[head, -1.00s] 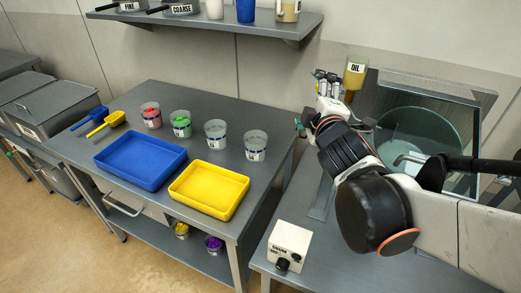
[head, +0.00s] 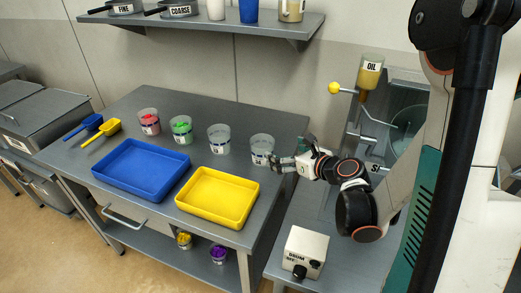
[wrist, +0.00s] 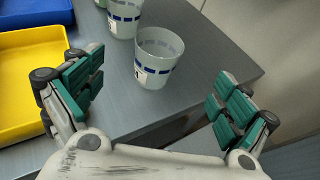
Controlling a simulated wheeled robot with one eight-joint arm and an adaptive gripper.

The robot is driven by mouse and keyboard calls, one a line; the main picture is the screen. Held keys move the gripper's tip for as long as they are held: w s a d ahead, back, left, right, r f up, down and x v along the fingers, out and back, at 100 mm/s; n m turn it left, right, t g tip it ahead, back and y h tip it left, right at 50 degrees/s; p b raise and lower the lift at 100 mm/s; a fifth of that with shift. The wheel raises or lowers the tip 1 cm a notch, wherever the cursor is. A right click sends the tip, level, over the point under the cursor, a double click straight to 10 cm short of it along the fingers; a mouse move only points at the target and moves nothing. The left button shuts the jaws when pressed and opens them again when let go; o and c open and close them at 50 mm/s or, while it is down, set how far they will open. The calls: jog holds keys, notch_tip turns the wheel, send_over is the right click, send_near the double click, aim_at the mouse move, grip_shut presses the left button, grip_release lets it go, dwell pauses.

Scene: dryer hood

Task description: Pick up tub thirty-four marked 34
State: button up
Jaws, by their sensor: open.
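A clear, empty-looking tub (head: 262,150) with dark blue marks and a white label stands upright at the right end of the tub row on the metal table. Its label is too small to read surely, so I cannot confirm 34. In the wrist view this tub (wrist: 158,58) stands ahead, between the lines of my two fingers. My gripper (head: 278,161) is at the tub's right side in the head view. In the wrist view my gripper (wrist: 160,95) is open and empty, its green-padded fingers apart and short of the tub.
A second clear tub (head: 219,140) stands close to its left, then a green-filled tub (head: 181,129) and a red-filled tub (head: 149,122). A yellow tray (head: 217,197) and a blue tray (head: 142,170) lie in front. A shelf (head: 200,27) hangs above.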

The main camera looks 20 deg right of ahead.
aim_at(264, 142)
jog(key=x, duration=0.8)
jog(key=shift+f, duration=0.1)
jog(key=shift+b+x, duration=0.9)
jog(key=shift+x, duration=1.85)
jog(key=shift+c, duration=0.6)
jog(key=c, duration=1)
